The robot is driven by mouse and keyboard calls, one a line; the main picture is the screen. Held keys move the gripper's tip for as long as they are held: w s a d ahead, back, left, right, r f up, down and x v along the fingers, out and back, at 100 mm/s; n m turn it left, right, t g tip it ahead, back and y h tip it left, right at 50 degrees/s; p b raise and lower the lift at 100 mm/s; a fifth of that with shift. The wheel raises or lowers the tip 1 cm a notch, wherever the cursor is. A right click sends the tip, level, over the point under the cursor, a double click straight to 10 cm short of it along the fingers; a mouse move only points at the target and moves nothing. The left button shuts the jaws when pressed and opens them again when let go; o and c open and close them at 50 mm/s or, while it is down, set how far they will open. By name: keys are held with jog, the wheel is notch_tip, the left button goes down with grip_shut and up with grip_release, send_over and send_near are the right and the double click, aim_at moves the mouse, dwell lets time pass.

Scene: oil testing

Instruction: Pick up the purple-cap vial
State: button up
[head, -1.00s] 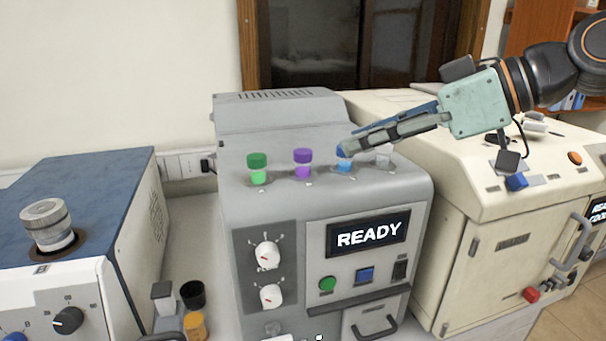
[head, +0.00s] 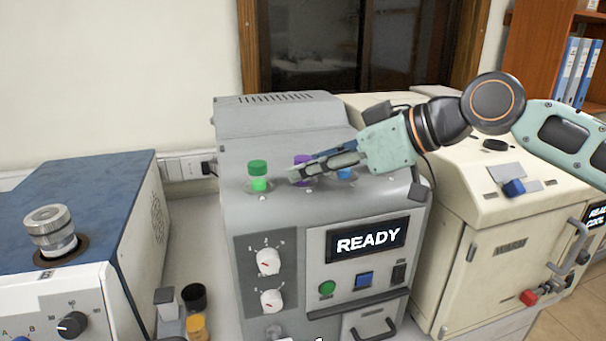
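The purple-cap vial (head: 300,160) stands in the top of the grey machine in the head view, between the green-cap vial and the blue vial. Its cap shows above my fingers, while its body is mostly hidden behind them. My gripper (head: 293,174) reaches in from the right, with its fingertips at the purple-cap vial, overlapping it in the picture. I cannot tell whether the fingers touch the vial or whether they are open or shut.
The green-cap vial (head: 258,175) stands close on the left. The blue vial (head: 345,173) is partly hidden under my gripper. The grey machine (head: 240,215) shows READY. A blue-topped device (head: 100,190) stands left, and a cream machine (head: 460,210) right.

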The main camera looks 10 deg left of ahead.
jog(key=shift+c, duration=0.2)
grip_shut()
